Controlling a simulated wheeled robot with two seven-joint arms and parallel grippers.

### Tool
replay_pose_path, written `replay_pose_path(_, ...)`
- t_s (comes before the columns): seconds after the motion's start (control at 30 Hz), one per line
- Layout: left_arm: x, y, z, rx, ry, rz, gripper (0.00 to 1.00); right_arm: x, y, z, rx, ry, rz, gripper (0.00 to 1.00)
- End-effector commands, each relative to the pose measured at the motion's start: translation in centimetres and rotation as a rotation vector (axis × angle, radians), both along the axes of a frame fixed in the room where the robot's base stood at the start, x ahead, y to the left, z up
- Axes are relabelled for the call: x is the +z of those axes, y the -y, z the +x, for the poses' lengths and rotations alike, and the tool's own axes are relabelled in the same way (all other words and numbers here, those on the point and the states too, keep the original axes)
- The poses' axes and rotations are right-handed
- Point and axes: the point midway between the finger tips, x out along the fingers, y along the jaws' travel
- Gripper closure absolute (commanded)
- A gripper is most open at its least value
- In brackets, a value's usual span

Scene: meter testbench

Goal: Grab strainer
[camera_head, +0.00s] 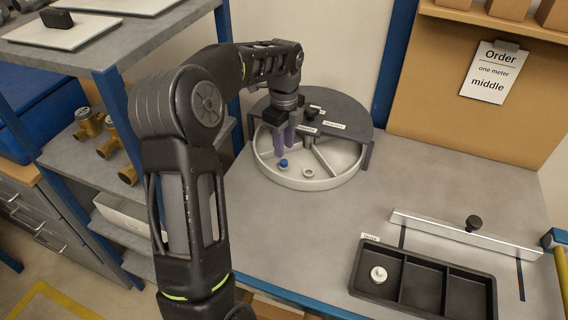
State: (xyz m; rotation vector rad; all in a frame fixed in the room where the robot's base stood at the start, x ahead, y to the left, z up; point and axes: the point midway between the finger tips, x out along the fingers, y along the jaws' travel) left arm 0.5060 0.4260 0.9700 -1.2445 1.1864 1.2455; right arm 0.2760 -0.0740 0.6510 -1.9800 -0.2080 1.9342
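My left gripper (284,142) points down over the round white dish (318,185) with dividers, its purple fingers above the dish's near left part. The fingers show close together, and I cannot tell whether they are open or shut. A small blue round part (283,163) lies in the dish just below the fingertips. A small white ring-shaped part (308,172) lies to its right. I cannot tell for sure which of these is the strainer. My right gripper is not in view.
A dark grey lid (345,112) with labels and a black knob covers the dish's back. A black three-compartment tray (421,290) at the front right holds a white round part (378,274) in its left compartment. A metal bar (440,227) lies behind it. The bench middle is clear.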

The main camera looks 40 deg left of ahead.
Motion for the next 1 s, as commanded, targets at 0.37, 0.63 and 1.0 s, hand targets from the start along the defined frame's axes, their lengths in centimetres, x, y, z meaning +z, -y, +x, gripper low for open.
replay_pose_path(0.37,-2.5,0.0,-0.2,0.000,-0.004,-0.001,0.70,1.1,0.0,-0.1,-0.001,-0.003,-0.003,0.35)
replay_pose_path(0.63,-5.2,0.1,-0.1,-0.001,0.000,0.000,0.70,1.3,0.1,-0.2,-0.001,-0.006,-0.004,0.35)
replay_pose_path(1.0,-5.2,0.1,-0.1,0.000,0.001,0.000,0.70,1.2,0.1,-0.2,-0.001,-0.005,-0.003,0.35)
